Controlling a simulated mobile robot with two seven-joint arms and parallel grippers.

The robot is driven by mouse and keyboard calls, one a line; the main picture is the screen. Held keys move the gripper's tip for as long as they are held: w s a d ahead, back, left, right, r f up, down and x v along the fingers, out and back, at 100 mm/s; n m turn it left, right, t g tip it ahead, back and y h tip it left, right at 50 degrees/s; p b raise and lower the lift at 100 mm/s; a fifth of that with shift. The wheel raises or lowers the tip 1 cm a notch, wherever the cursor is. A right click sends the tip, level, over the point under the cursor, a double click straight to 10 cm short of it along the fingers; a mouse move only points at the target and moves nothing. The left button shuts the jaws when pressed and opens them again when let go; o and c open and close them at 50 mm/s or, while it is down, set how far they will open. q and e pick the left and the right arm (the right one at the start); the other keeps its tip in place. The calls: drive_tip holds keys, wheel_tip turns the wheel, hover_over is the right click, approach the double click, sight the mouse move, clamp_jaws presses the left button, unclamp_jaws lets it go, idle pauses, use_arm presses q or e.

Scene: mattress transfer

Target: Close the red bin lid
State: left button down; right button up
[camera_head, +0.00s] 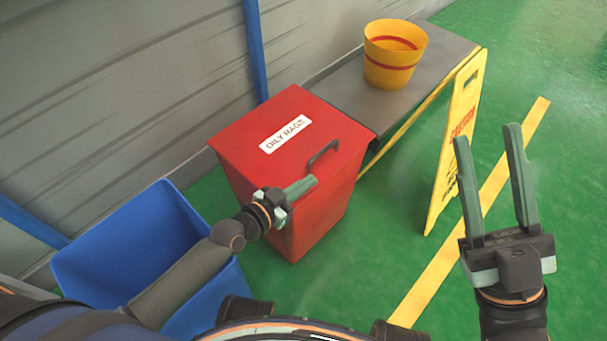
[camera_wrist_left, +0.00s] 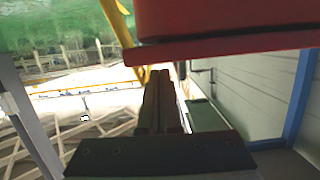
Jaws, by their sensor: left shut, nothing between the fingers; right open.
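The red bin (camera_head: 315,220) stands left of centre in the head view. Its red lid (camera_head: 250,125), labelled "OILY RAGS", lies over the top, with a dark handle (camera_head: 322,153) near the front right edge. I cannot tell whether a small gap remains under the lid. My left gripper (camera_head: 312,182) is shut and empty, in front of the bin just below the handle; contact is unclear. The left wrist view shows the shut fingers (camera_wrist_left: 160,90) close to the red rim (camera_wrist_left: 220,45). My right gripper (camera_head: 487,145) is open and empty, off to the right.
A blue open bin (camera_head: 75,265) stands left of the red bin, under my left arm. Behind is a grey bench (camera_head: 345,95) with a yellow bucket (camera_head: 390,72). A yellow caution sign (camera_head: 445,175) stands right.

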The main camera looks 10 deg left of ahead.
use_arm(q)
drive_tip(key=shift+f+b, duration=0.35)
drive_tip(key=shift+f, duration=0.6)
drive_tip(key=shift+s+f, duration=0.1)
drive_tip(key=shift+f, duration=0.1)
